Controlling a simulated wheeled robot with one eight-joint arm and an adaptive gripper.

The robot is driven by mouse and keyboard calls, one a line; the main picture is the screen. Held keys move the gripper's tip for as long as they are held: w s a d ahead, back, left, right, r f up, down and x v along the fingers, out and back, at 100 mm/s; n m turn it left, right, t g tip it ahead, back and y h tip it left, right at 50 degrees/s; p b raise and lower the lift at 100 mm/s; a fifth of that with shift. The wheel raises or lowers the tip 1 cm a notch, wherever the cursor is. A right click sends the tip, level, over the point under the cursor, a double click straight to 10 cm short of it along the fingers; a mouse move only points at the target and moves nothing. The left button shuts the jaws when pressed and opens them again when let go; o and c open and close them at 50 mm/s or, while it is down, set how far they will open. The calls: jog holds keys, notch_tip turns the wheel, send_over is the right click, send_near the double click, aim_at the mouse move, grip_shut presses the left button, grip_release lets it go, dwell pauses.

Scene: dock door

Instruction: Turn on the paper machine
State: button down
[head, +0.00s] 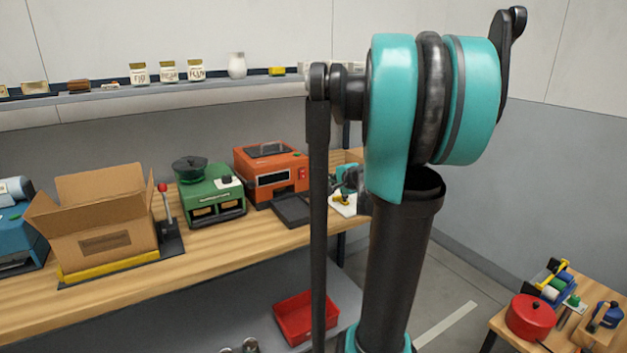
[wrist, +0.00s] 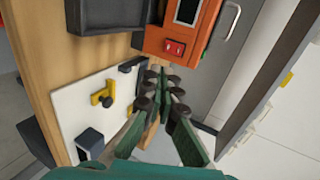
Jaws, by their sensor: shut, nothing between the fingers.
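An orange machine (head: 270,172) stands on the wooden bench in the head view, with a small red switch (head: 303,173) on its front right. In the wrist view the orange machine (wrist: 185,25) is at the top, and its red two-part switch (wrist: 173,48) shows clearly. A green machine (head: 211,203) stands left of it in the head view. No label shows which is the paper machine. My gripper (wrist: 160,73) is shut and empty, its fingertips just below the red switch in the wrist view, apparently apart from it. In the head view my arm hides part of the gripper (head: 345,183).
A white board (wrist: 82,110) with a yellow piece (wrist: 103,97) lies beside my gripper. A black tray (head: 292,210) sits before the orange machine. An open cardboard box (head: 95,225) and a red-knobbed lever (head: 165,203) are left. A shelf (head: 220,92) runs above.

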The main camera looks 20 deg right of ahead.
aim_at(303, 174)
jog(key=x, duration=0.9)
jog(key=r+x, duration=0.1)
jog(key=x, duration=0.3)
jog(key=shift+w+a+f, duration=0.15)
jog(key=shift+w, duration=0.35)
jog(key=shift+w+a+f, duration=0.15)
jog(key=shift+w+f, duration=0.05)
jog(key=shift+w, duration=0.15)
jog(key=shift+r, duration=0.1)
jog(key=shift+r, duration=0.75)
